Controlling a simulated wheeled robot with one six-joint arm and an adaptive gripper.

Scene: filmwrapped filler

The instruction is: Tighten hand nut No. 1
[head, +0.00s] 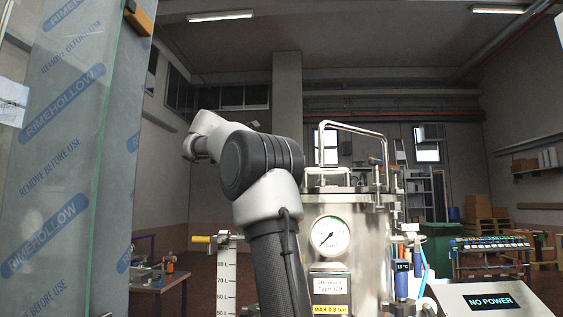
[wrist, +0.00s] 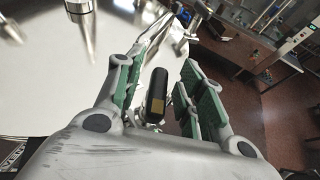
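In the wrist view my gripper (wrist: 160,68) is open, its green-padded fingers spread apart. A black, rounded handle-like piece (wrist: 157,92) with a gold-brown square label lies between the fingers, with gaps visible on both sides. Whether this is hand nut No. 1 I cannot tell; no number is readable. The shiny steel vessel lid (wrist: 45,85) fills the left of that view. In the head view the steel vessel (head: 371,255) stands behind my arm, with clamp hardware along its lid edge (head: 388,188). My gripper does not show there.
A pressure gauge (head: 330,234) is on the vessel's front, and a bent tube handle (head: 352,130) rises above its lid. A film-wrapped glass panel (head: 60,170) stands close at left. Brown floor (wrist: 255,95) is open beyond the fingers.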

